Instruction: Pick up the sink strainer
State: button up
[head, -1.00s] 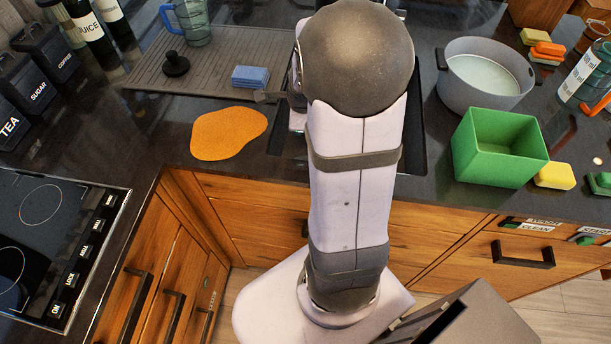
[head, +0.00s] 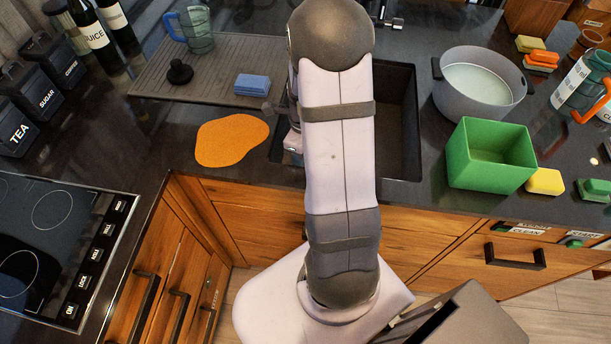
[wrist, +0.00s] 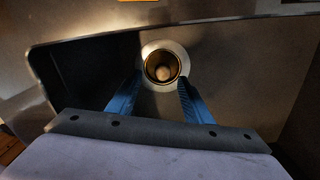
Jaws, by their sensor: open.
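In the wrist view, a round strainer (wrist: 163,66) with a pale rim, a brassy inside and a knob-like middle sits in the drain of the sink floor. My gripper (wrist: 160,82) points down into the sink with its two blue fingers spread wide. The strainer shows between and just beyond the fingertips, and nothing is held. I cannot tell how far above it the fingertips are. In the head view the dark sink (head: 397,130) shows right of my arm, which hides the strainer and the fingers.
The sink walls stand close around my gripper. A black plug-like piece (head: 180,72) and a blue sponge (head: 252,85) lie on the drainboard (head: 215,62). An orange mat (head: 232,139) lies left of the sink; a green box (head: 489,155) and grey pot (head: 480,84) stand right.

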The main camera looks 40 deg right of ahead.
jog(key=shift+w+d+f+p, duration=0.15)
jog(key=shift+f+p, duration=0.2)
jog(key=shift+f, duration=0.95)
jog(key=shift+w+f+p, duration=0.1)
jog(key=shift+f+p, duration=0.2)
jog(key=shift+f, duration=0.95)
grip_shut()
